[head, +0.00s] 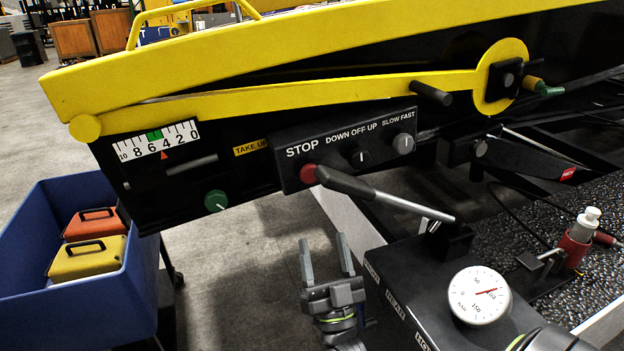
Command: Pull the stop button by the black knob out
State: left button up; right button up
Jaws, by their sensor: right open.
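The red stop button (308,174) sits on the left of a black control panel (290,180), under the word STOP. The black end of a lever (345,183) reaches across just right of it and hides part of its edge. A black knob (360,157) under DOWN OFF UP is to the right of the button. My right gripper (324,243) is below the panel, fingers pointing up. It is open and empty, apart from the button and the knob. My left gripper is not in view.
The lever's rod runs to a black box with a gauge (480,295). A blue bin (60,300) stands at left. Open floor lies below the panel.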

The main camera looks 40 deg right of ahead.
aim_at(311, 179)
jog(key=p+x, duration=0.4)
jog(key=x, duration=0.7)
jog(key=shift+w+r, duration=0.25)
jog(key=shift+r, duration=0.05)
jog(key=shift+w+d+r+p, duration=0.2)
jog(key=shift+w+r+p, duration=0.05)
jog(key=shift+w+p, duration=0.1)
grip_shut()
jog(key=shift+s+a+f+p, duration=0.15)
jog(key=shift+s+p, duration=0.25)
jog(key=shift+s, duration=0.4)
jog(key=shift+c, duration=2)
grip_release()
jog(key=o, duration=0.4)
jog(key=shift+s+a, duration=0.1)
jog(key=shift+s, duration=0.05)
